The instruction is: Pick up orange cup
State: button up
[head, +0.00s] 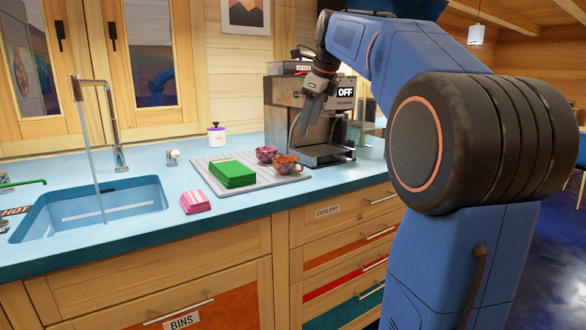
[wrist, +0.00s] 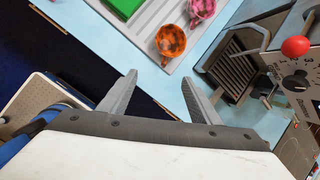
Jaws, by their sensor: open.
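The orange cup (head: 287,165) is patterned and stands on the grey drying mat (head: 214,171), near its right end. In the wrist view the orange cup (wrist: 170,40) is at the top centre, with the inside of the cup showing. My gripper (head: 306,125) is open and empty, above the counter in front of the coffee machine. In the wrist view the two fingers of my gripper (wrist: 160,85) are spread apart below the cup in the picture, not touching it.
A pink cup (head: 266,154) stands close behind the orange one. The coffee machine (head: 295,100) is at the right. The sink (head: 90,208) has running water.

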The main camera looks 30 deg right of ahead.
jog(key=d+m, duration=0.1)
jog(key=d, duration=0.1)
send_near(289, 167)
jog(key=w+d+f, duration=0.1)
jog(key=f, duration=0.1)
jog(key=w+d+f, duration=0.1)
jog(key=f, duration=0.2)
jog(key=w+f, duration=0.2)
jog(key=f, duration=0.1)
jog(key=shift+d, duration=0.4)
jog(key=shift+s, duration=0.1)
grip_shut()
